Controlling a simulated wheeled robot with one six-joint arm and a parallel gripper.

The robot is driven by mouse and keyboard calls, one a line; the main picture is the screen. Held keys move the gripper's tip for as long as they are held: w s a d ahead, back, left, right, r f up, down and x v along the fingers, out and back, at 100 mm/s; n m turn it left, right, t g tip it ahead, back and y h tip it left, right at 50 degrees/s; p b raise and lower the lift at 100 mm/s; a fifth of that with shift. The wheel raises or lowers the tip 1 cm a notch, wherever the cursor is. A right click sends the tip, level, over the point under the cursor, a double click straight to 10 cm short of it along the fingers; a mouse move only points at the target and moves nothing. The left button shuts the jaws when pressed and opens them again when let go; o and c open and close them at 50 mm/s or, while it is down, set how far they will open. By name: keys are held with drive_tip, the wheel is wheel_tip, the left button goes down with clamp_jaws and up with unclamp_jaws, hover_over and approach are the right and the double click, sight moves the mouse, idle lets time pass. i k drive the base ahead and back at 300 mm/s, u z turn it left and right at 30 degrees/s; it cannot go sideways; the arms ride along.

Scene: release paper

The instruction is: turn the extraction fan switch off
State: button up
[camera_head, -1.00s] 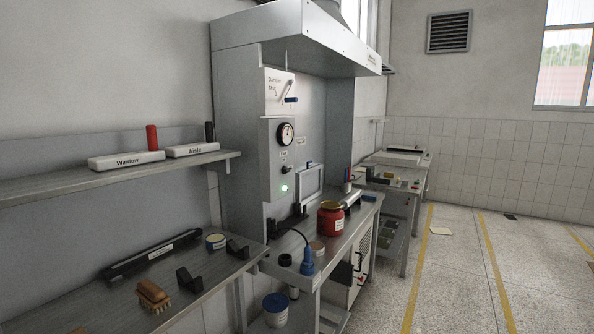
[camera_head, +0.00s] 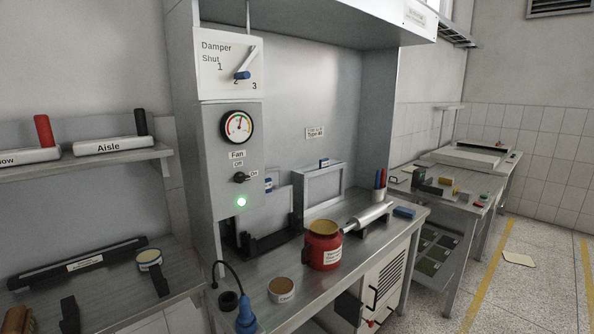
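The extraction fan switch (camera_head: 241,177) is a small dark rotary knob on the grey panel of the fume hood. It sits under a "Fan" label, with "Off" printed above it and "On" to its right. The knob's pointer appears turned toward "On". A green lamp (camera_head: 241,202) just below it is lit. A round gauge (camera_head: 238,126) is above the switch, its needle near the top of the dial. My gripper is not seen in this view.
A damper lever (camera_head: 243,75) with a blue handle is above the gauge. On the hood bench stand a red jar (camera_head: 323,245), an open tin (camera_head: 282,289) and a blue corded tool (camera_head: 245,315). A shelf (camera_head: 160,154) with two labelled blocks juts out at left.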

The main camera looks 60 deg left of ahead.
sight(240, 177)
drive_tip(key=i, duration=0.75)
drive_tip(key=u, duration=2.6)
